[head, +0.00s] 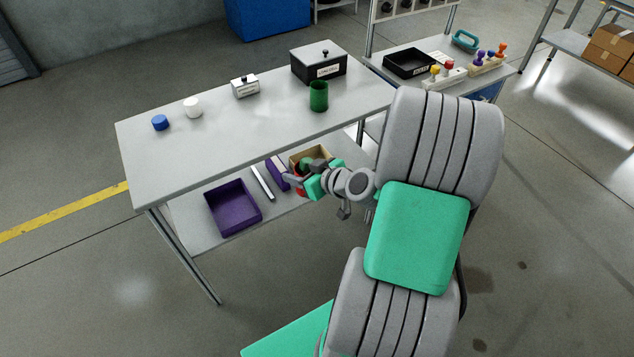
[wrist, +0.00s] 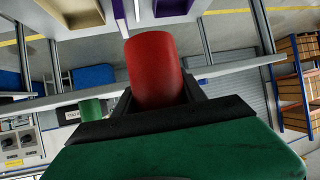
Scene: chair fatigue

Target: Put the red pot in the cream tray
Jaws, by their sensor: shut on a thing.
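The red pot (wrist: 152,70) is held between the two fingers of my gripper (wrist: 150,95) in the wrist view. In the head view, only a small red part of the pot (head: 300,192) shows beside my gripper (head: 293,182), at the lower shelf of the table. The cream tray (head: 323,151) is on that shelf, just behind my gripper and partly hidden by it. A dark green shape shows at the tray; I cannot tell what it is. The cream tray also shows at the upper left of the wrist view (wrist: 94,20), apart from the pot.
A purple tray (head: 233,207) and a pale bar (head: 262,183) lie on the lower shelf, left of my gripper. The tabletop (head: 230,130) overhangs the shelf. It bears a green cup (head: 319,96), a black box (head: 318,66), a white box (head: 245,87), and white and blue pieces.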

